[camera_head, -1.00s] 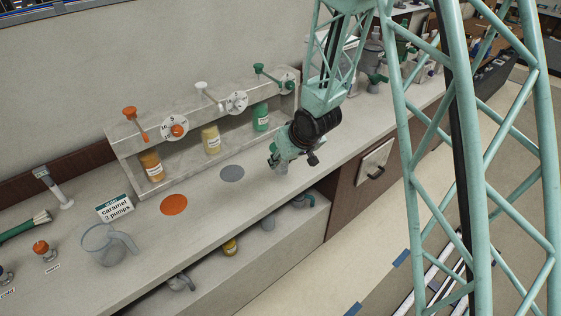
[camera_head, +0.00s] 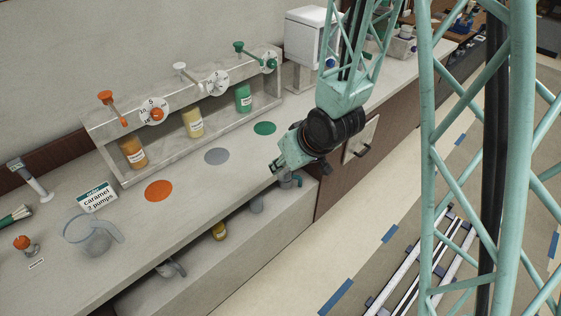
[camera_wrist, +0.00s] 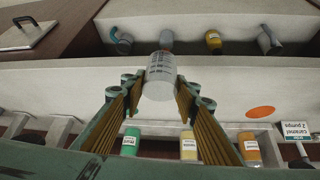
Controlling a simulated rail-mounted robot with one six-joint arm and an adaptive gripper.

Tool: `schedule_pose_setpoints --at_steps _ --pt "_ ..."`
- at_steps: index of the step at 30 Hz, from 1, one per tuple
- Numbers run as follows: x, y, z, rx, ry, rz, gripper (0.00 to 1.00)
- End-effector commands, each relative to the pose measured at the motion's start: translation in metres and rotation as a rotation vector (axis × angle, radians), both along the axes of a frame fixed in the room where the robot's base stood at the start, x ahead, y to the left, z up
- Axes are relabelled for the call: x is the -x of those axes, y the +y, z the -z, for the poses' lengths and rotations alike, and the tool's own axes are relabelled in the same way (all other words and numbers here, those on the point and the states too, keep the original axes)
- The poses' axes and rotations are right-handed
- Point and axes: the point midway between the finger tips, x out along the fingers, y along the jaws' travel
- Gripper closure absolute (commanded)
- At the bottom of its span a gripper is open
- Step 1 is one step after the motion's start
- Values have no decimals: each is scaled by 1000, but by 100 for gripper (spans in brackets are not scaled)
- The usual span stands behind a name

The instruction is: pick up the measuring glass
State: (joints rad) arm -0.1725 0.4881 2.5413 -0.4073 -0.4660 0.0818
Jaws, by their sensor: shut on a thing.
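In the wrist view a small pale grey cylinder with dark printed lines, by its look the measuring glass (camera_wrist: 160,78), sits between my fingertips. My gripper (camera_wrist: 161,92) is shut on it, one finger on each side. In the head view my gripper (camera_head: 281,165) is by the counter's front edge, right of and in front of the green disc (camera_head: 265,128). The glass is hard to make out there.
A clear jug (camera_head: 95,238) stands on the counter (camera_head: 200,185) at the left, near the caramel order card (camera_head: 97,198). A pump rack (camera_head: 120,165) holds orange, yellow and green bottles. An orange disc (camera_head: 158,191) and a grey disc (camera_head: 217,156) lie clear. A lower shelf holds cups.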

Motion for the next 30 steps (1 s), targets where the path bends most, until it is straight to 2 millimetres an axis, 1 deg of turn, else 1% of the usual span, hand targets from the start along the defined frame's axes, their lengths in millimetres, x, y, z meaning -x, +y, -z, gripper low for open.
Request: schedule_pose_setpoints --at_steps 9,30 --pt "10 -4 -1 0 0 1 81" --pt "10 -4 -1 0 0 1 81"
